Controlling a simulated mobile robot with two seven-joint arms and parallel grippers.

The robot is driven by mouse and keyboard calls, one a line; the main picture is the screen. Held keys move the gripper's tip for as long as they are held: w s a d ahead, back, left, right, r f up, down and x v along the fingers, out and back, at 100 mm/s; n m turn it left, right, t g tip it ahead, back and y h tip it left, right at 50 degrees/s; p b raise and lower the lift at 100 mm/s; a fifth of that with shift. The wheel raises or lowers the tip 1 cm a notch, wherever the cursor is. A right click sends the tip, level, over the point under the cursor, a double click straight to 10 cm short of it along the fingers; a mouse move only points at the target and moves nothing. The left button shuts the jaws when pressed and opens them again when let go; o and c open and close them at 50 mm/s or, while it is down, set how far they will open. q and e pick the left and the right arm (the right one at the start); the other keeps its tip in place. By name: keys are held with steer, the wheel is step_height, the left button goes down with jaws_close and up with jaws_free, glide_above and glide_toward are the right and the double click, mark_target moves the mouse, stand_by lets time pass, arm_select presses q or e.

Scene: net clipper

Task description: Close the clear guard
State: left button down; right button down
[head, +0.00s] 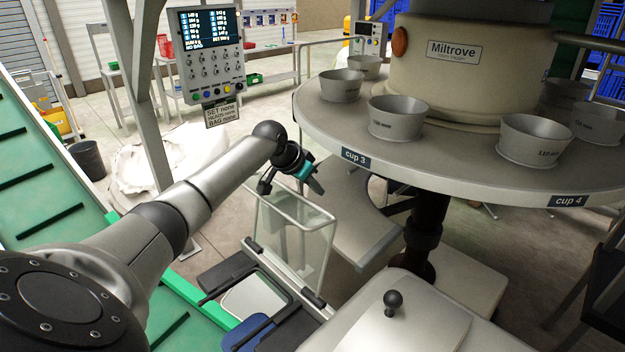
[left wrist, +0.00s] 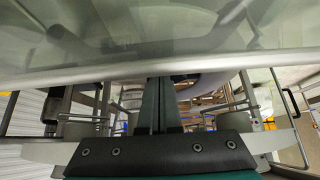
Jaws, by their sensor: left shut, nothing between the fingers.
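The clear guard (head: 297,240) is a see-through panel with a pale frame. In the head view it stands raised on its hinge side, above a metal-lined opening (head: 255,298). In the left wrist view the pane (left wrist: 150,35) fills the top of the picture, its pale edge crossing in front of the fingertips. My left gripper (head: 305,172) is at the guard's upper edge. Its teal fingers (left wrist: 163,88) are together with nothing between them. I cannot tell whether they touch the guard. My right gripper is in neither view.
A round table (head: 330,115) carrying several metal cups stands to the right, close to the gripper. A control panel (head: 210,55) hangs on a post behind my left arm. A green conveyor (head: 40,190) runs along the left. A grey shelf (head: 350,225) lies just beyond the guard.

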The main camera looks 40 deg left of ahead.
arm_select(q)
steer(key=shift+s+a+r+p, duration=0.1)
steer(key=shift+s+a+p, duration=0.1)
steer(key=shift+s, duration=0.65)
steer(key=shift+s+a+r+p, duration=0.1)
steer(key=shift+s+p, duration=0.1)
steer(key=shift+s, duration=0.6)
